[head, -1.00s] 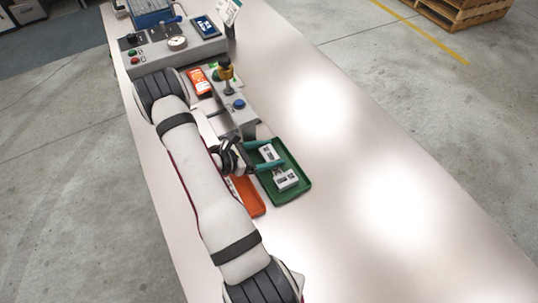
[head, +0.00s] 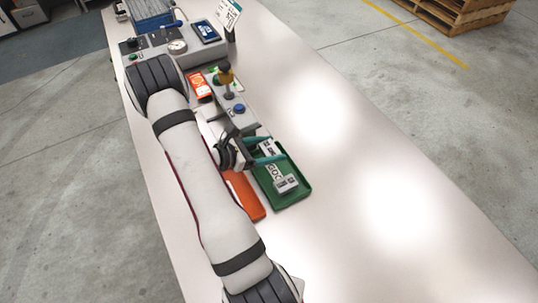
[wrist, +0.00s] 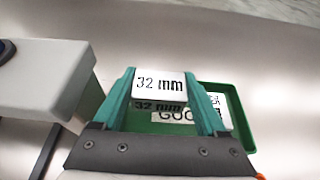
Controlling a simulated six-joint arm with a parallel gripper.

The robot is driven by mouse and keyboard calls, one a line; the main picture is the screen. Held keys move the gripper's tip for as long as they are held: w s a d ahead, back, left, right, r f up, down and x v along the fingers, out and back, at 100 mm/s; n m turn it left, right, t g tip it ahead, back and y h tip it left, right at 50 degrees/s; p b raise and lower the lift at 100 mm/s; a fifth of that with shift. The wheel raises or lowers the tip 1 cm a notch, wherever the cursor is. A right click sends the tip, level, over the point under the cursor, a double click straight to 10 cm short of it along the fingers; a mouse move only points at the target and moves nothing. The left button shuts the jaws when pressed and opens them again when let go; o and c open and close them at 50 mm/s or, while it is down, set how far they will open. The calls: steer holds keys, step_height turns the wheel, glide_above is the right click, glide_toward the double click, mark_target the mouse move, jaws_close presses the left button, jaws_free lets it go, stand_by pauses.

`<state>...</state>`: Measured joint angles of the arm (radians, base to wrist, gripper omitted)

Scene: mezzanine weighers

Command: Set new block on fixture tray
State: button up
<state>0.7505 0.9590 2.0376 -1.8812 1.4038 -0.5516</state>
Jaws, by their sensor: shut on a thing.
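My gripper (head: 268,155) is shut on a white block (head: 268,147), which is marked "32 mm" in the wrist view (wrist: 160,84). The teal fingers (wrist: 158,95) grip its two sides. The held block is over the far end of the green tray (head: 304,194); the gap beneath it is hard to judge. A second pale block (head: 286,183) lies at the tray's near end. In the wrist view this second block (wrist: 216,108) is partly hidden by the right finger. A label starting "GOO" (wrist: 172,116) is on the tray, partly covered.
A grey fixture (head: 238,119) with a blue button and a brass-topped plunger stands just beyond the gripper. An orange tray (head: 250,201) lies left of the green one. A grey console (head: 190,48) with a gauge stands farther back. The table at right is clear.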

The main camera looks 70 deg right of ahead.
steer(key=s+a+r, duration=0.3)
steer(key=s+r, duration=0.4)
steer(key=s, duration=0.4)
steer(key=w+d+r, duration=0.1)
steer(key=w+d, duration=0.1)
steer(key=w, duration=0.5)
steer(key=w+d+r, duration=0.2)
steer(key=w+d, duration=0.1)
steer(key=w, duration=0.5)
steer(key=shift+w+r+n+t+h, duration=0.25)
steer(key=shift+n+t+h, duration=0.05)
steer(key=shift+h, duration=0.1)
steer(key=w+r, duration=0.1)
steer(key=w, duration=0.4)
steer(key=w+r, duration=0.1)
steer(key=w, duration=0.5)
steer(key=w+a+r, duration=0.1)
steer(key=w, duration=0.5)
steer(key=shift+w+r, duration=0.15)
steer(key=shift+w, duration=0.05)
steer(key=shift+y, duration=0.4)
steer(key=f, duration=0.1)
steer(key=w+d+f, duration=0.1)
steer(key=d+f, duration=0.1)
steer(key=f, duration=0.1)
steer(key=shift+w, duration=0.15)
step_height(320, 180, down, 11)
steer(key=shift+d+f, duration=0.1)
